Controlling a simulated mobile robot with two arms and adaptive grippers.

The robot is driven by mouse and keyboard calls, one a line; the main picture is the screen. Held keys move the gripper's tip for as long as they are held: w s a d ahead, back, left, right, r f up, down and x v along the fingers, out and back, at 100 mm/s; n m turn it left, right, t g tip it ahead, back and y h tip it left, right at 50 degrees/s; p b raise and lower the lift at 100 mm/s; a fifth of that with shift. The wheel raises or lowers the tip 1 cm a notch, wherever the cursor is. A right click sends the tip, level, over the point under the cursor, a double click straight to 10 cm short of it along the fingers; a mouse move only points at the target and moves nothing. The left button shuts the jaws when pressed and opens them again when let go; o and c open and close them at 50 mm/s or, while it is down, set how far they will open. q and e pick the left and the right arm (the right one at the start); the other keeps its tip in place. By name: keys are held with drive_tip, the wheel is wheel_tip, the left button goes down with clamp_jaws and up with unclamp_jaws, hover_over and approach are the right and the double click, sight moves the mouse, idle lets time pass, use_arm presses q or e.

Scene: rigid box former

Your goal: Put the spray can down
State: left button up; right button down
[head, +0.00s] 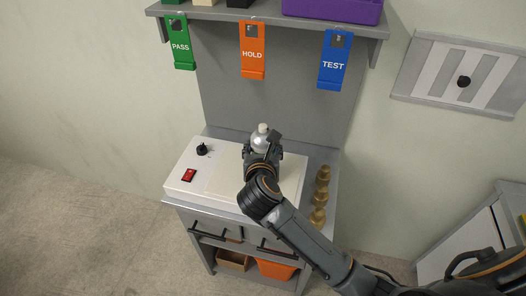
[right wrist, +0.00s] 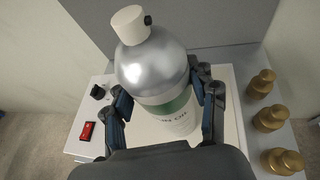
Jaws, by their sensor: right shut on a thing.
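The spray can (right wrist: 152,68) has a silver rounded top, a cream cap and a green and white label. In the head view, its top (head: 261,138) shows above the white box with the red switch (head: 180,172). My right gripper (head: 262,158) is shut on the can, with one finger on each side of it. In the right wrist view, the fingers (right wrist: 165,108) hug the can's body. The can's bottom is hidden behind the gripper, so I cannot tell whether it touches the box top. My left gripper is not in view.
Several brass weights (head: 320,198) stand on the bench right of the box. Green PASS (head: 180,47), orange HOLD (head: 253,53) and blue TEST (head: 333,65) tags hang from the shelf above. The box's left top carries a black knob (head: 202,149) and a red switch (head: 189,175).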

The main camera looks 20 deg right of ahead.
drive_tip(key=shift+r, duration=0.1)
drive_tip(key=shift+f, duration=0.2)
drive_tip(key=shift+c, duration=2.1)
unclamp_jaws()
